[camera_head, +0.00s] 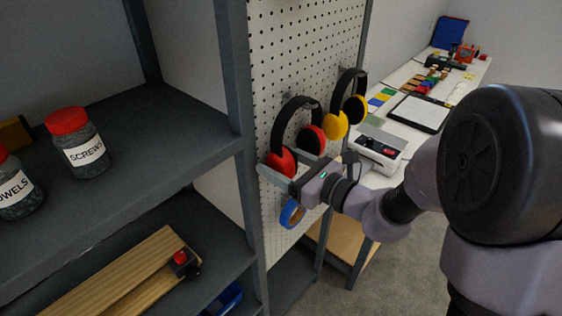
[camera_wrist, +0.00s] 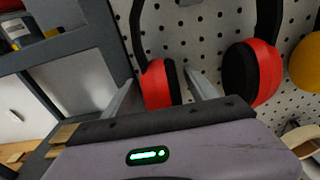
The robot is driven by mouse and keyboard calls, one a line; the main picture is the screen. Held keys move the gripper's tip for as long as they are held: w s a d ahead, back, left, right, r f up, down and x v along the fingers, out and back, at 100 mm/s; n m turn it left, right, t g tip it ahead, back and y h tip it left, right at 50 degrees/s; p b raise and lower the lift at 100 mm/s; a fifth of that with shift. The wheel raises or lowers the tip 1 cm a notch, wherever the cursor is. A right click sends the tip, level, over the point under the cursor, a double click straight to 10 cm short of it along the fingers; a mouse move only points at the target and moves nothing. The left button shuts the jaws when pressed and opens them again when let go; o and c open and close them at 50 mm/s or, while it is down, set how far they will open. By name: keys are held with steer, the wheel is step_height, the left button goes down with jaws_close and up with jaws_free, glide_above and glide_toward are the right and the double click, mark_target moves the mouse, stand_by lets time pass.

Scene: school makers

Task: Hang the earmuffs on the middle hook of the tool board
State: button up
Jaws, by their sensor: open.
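The tool board (camera_head: 275,50) is a white perforated panel. Earmuffs with red cups and a black band (camera_head: 281,163) are against it, band upward; a small grey hook piece (camera_head: 313,103) shows by the band. Earmuffs with yellow cups (camera_head: 335,125) are at the board to their right. My gripper (camera_head: 284,166) is open at the red earmuffs. In the wrist view its fingers are on either side of the left red cup (camera_wrist: 157,85), with a gap visible on the right; contact is unclear. The right red cup (camera_wrist: 262,73) is outside the fingers. I cannot tell whether a hook bears the band.
A blue tape roll (camera_head: 291,214) is on the board below my gripper. A grey shelf (camera_head: 130,165) with labelled jars (camera_head: 77,142) and wooden planks (camera_head: 125,280) stands left. A white worktable (camera_head: 405,75) with a boxy device (camera_head: 377,147) is behind on the right.

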steer(key=v, duration=1.7)
steer(key=s+a+f+n+g+h+b, duration=0.2)
steer(key=s+a+f+n+g+b, duration=0.45)
steer(key=s+f+n, duration=0.2)
steer(key=s+d+f+n+g+h+b, duration=0.1)
steer(key=s+d+f+n+h+b, duration=0.1)
steer(key=s+f+n+h+b, duration=0.55)
steer(key=d+n+t, duration=0.1)
steer(key=w+d+r+n+h, duration=0.1)
steer(key=d+n, duration=0.1)
steer(key=d+n+t+h, duration=0.1)
steer(key=n, duration=0.1)
steer(key=shift+w+d+r+t, duration=0.15)
steer(key=shift+w+r+t, duration=0.1)
steer(key=shift+t, duration=0.1)
